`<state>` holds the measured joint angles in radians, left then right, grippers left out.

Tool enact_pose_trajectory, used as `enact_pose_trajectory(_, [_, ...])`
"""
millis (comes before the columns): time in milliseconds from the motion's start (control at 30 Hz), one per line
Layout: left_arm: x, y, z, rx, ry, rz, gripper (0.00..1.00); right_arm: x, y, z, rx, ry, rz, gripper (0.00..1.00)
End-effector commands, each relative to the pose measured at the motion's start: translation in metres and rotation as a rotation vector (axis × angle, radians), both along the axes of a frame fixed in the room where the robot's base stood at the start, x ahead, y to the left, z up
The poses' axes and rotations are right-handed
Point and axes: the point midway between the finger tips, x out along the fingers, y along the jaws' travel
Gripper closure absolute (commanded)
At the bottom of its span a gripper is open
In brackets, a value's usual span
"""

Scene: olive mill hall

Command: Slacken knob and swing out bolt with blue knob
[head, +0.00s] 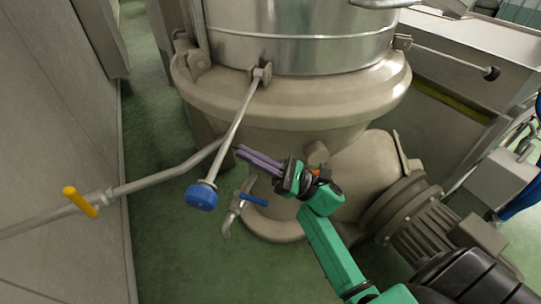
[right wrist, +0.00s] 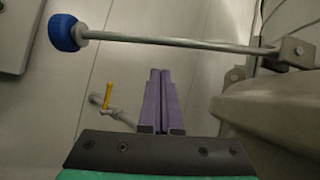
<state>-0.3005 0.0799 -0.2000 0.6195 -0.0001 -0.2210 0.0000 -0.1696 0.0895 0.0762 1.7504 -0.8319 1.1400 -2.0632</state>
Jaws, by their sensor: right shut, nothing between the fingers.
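The bolt (head: 235,124) with the blue knob (head: 201,195) sticks out from a bracket (head: 262,74) on the vessel's rim, its knob end away from the vessel wall. In the right wrist view the blue knob (right wrist: 63,32) is at the upper left, and the bolt (right wrist: 170,41) runs across to its bracket on the right. My right gripper (head: 240,151) has purple fingers that are shut and empty. It is beside the bolt, to the right of the blue knob, apparently not touching it. My left gripper is out of view.
A second bolt with a black knob (head: 492,73) sticks out at the vessel's right. A pipe with a yellow-handled valve (head: 80,201) runs in from the left. A blue-handled tap (head: 252,199) sits below my right gripper. A motor (head: 425,220) stands at lower right.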

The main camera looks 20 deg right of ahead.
Motion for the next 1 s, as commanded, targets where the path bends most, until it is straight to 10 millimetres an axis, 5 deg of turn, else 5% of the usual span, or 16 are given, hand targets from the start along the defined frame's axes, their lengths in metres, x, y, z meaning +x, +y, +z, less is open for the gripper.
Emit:
enact_pose_trajectory(33, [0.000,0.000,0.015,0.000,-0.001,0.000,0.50,-0.001,0.002,0.017,0.000,0.000,-0.001,1.00])
enact_pose_trajectory(167, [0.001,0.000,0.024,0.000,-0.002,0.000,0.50,-0.001,0.006,0.029,-0.001,0.000,-0.002,1.00])
enact_pose_trajectory(567, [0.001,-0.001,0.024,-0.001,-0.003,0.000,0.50,-0.001,0.007,0.031,0.004,0.005,-0.001,1.00])
enact_pose_trajectory(800, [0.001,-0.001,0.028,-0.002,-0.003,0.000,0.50,-0.007,0.012,0.060,0.100,0.121,-0.002,1.00])
enact_pose_trajectory(1000, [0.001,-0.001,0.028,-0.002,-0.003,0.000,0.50,-0.008,0.012,0.062,0.112,0.136,0.000,1.00])
